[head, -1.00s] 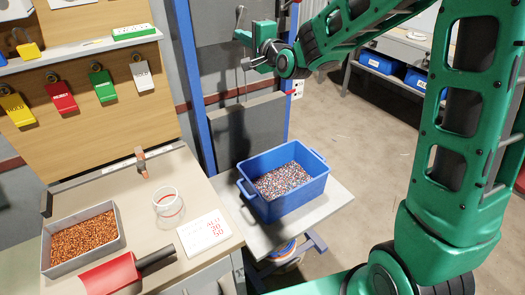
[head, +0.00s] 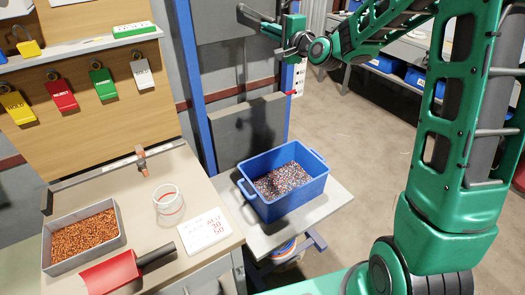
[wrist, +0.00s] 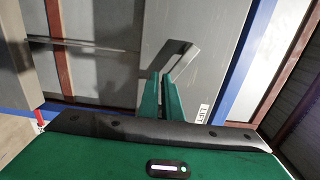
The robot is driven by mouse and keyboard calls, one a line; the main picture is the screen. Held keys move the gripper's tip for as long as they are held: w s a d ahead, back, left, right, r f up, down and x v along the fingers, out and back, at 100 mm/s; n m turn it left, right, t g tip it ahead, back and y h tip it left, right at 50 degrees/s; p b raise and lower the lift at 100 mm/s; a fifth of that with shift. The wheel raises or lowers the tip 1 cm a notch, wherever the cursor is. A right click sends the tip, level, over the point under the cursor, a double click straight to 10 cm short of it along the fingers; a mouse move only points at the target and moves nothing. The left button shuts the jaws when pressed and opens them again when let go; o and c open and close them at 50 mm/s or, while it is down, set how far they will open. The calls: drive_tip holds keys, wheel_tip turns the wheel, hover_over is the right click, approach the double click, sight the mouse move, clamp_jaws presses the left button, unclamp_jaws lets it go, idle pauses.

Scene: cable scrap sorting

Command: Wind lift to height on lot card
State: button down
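The lift stands at the centre, with a blue post (head: 195,85) and a grey platform (head: 335,203) carrying a blue bin (head: 285,208) of mixed granules. A white scale strip (head: 299,77) with a small red mark sits on its right post. The crank (head: 252,14) is at the top; its grey arm also shows in the wrist view (wrist: 187,58). My gripper (head: 268,30) is at the crank's outer end, its green fingers (wrist: 160,98) close together around the handle, which they mostly hide. The lot card (head: 205,231) lies on the bench, its red figures too small to read surely.
The bench (head: 115,185) holds a tray of copper granules (head: 48,262), a red scoop (head: 110,274) and a glass jar (head: 168,205). Coloured tags hang on the board (head: 90,50) behind. Floor to the right of the platform is clear.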

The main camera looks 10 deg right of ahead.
drive_tip(key=shift+w+d+r, duration=0.15)
drive_tip(key=shift+d+r, duration=0.25)
drive_tip(key=shift+r, duration=1)
drive_tip(key=shift+w+d+r, duration=0.15)
drive_tip(key=shift+d+r, duration=0.3)
drive_tip(key=shift+r, duration=0.9)
drive_tip(key=shift+w+d+r, duration=0.15)
drive_tip(key=shift+d+r, duration=0.25)
drive_tip(key=shift+r, duration=1)
drive_tip(key=v, duration=0.8)
